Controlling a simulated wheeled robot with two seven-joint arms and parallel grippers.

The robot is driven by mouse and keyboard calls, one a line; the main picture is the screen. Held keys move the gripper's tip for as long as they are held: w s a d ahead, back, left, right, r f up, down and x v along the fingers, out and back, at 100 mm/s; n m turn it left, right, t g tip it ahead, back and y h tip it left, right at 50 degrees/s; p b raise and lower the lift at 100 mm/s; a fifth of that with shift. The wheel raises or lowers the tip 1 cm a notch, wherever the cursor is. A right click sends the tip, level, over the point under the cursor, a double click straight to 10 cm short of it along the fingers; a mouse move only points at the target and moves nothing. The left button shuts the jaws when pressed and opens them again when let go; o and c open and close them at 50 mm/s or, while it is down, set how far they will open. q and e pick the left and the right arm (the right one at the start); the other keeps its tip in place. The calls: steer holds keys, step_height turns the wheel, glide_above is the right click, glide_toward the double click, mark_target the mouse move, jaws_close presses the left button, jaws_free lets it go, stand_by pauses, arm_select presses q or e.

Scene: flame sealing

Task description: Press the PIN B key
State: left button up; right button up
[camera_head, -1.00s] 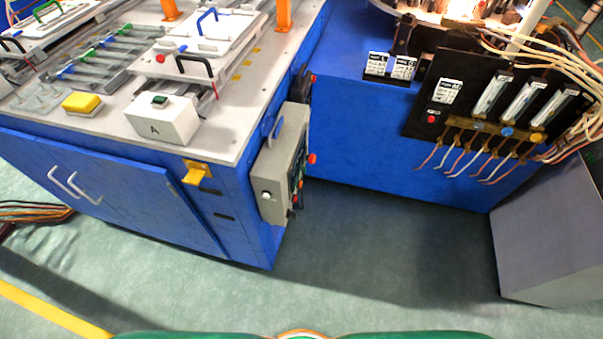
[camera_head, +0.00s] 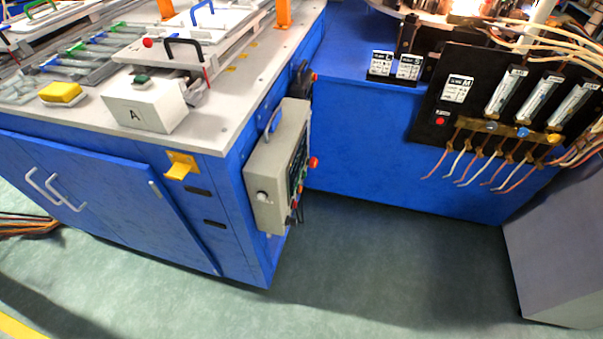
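No key with a readable PIN B label shows in the head view. A white box marked A (camera_head: 143,110) with a green button (camera_head: 141,81) on top stands at the front edge of the left blue machine's grey top. A grey control box (camera_head: 268,180) hangs on that machine's right side, with several coloured buttons on its right face, seen edge-on; their labels cannot be read. Neither of my grippers is in view.
The left blue cabinet (camera_head: 100,190) has a yellow block (camera_head: 61,93) on top and a yellow bracket (camera_head: 180,165) in front. Green floor (camera_head: 400,270) is clear between.

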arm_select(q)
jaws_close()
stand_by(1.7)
